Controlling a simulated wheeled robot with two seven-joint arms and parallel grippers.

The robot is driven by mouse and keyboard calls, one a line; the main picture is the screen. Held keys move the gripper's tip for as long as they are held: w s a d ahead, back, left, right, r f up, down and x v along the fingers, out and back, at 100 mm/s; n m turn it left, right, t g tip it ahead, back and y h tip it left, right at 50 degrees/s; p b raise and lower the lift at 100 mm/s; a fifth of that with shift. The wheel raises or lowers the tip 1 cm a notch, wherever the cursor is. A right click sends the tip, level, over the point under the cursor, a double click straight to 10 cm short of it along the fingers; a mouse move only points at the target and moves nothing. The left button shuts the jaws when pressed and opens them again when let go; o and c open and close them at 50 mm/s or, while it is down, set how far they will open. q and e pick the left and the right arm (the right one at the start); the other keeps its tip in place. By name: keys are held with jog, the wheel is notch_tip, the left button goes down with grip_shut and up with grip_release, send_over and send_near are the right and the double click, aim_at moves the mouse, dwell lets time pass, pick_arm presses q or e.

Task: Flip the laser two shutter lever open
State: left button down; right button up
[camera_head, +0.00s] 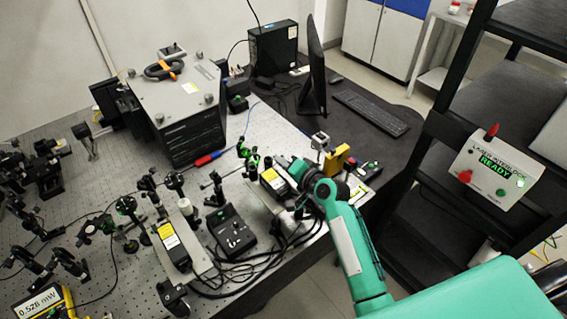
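Two box-shaped lasers with yellow labels sit on the perforated optical bench (130,190). One laser (178,246) is at the front middle, and the other laser (271,181) is farther right and back. I cannot read which is laser two. My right gripper (297,170), on the teal arm from the lower right, is at the right-hand laser's right end. I cannot tell whether it touches anything there. Its fingers are too small and overlapped to judge. A shutter lever cannot be made out. My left gripper is not in view.
A black control box (232,232) with cables stands between the lasers. Optics mounts crowd the left. A large grey instrument (180,105) stands behind. A yellow block (337,159) is just right of my gripper. An interlock box (494,172) reading READY is on the black rack.

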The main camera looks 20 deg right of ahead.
jog(key=o, duration=0.4)
jog(key=shift+c, duration=0.2)
jog(key=shift+s, duration=0.1)
jog(key=b+v, duration=0.4)
jog(key=v, duration=0.9)
jog(key=shift+s, duration=0.3)
jog(key=shift+d, duration=0.1)
